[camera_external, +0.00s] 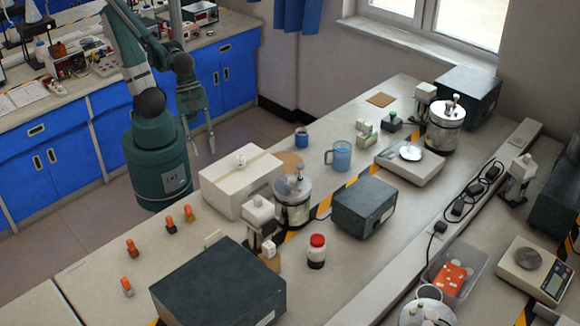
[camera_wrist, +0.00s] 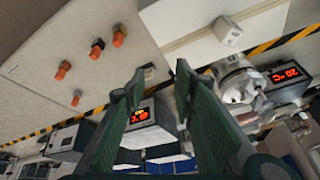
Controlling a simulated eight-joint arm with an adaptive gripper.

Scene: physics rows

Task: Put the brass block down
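Several small blocks with orange tops stand in a loose group on the bench's left part. They include a dark one (camera_external: 170,226), brownish ones (camera_external: 189,214) (camera_external: 132,249) and a greyish one (camera_external: 127,287). I cannot tell for sure which is the brass block. The group also shows at the upper left of the wrist view (camera_wrist: 97,49). My gripper (camera_external: 204,150) hangs in the air beyond the bench's far left edge, away from the blocks. In the wrist view its two green fingers (camera_wrist: 160,72) are apart, with nothing held between them.
A white box (camera_external: 228,184) with a small white item on top stands right of the blocks. A dark grey case (camera_external: 218,290) fills the near bench. Bare bench surrounds the blocks.

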